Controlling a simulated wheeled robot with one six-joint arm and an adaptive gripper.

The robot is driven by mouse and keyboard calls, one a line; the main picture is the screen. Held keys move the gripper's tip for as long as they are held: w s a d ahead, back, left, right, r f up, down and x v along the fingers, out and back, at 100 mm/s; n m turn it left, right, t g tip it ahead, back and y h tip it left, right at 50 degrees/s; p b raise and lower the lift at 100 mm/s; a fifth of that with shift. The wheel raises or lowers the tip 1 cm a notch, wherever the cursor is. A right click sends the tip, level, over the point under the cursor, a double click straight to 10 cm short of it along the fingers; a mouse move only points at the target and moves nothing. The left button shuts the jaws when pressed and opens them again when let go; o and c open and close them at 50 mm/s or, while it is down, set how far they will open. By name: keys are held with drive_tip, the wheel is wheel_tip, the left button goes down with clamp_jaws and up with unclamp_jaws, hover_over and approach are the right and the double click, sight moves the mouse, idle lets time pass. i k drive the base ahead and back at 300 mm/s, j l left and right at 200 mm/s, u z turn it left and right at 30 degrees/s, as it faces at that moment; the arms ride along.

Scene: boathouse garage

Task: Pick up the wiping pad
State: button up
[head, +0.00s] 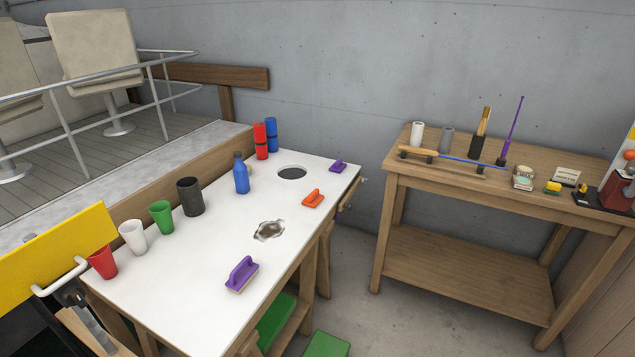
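Three pads with handles lie on the white-topped workbench (185,270) in the head view. A purple pad with a pale underside (241,274) is nearest, close to the bench's front right edge. An orange pad (313,198) lies farther back near the right edge. A smaller-looking purple pad (338,165) lies at the far right corner. The picture does not show which of them is meant by the wiping pad. I cannot make out my gripper in this view.
A wooden table (470,272) stands right.

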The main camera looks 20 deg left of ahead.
sight(314, 198)
drive_tip(key=i+l+u, duration=0.2)
drive_tip(key=i+u, duration=0.25)
drive_tip(key=i+l+u, duration=0.45)
drive_tip(key=i, duration=0.2)
drive_tip(key=i+l+u, duration=0.55)
drive_tip(key=l, duration=0.25)
drive_tip(key=i+l+u, duration=0.1)
drive_tip(key=l, duration=0.25)
drive_tip(key=i+l+u, duration=0.1)
drive_tip(key=l, duration=0.3)
drive_tip(key=i+l+u, duration=0.15)
drive_tip(key=l, duration=0.2)
drive_tip(key=j, duration=0.1)
drive_tip(key=k+j+z, duration=0.05)
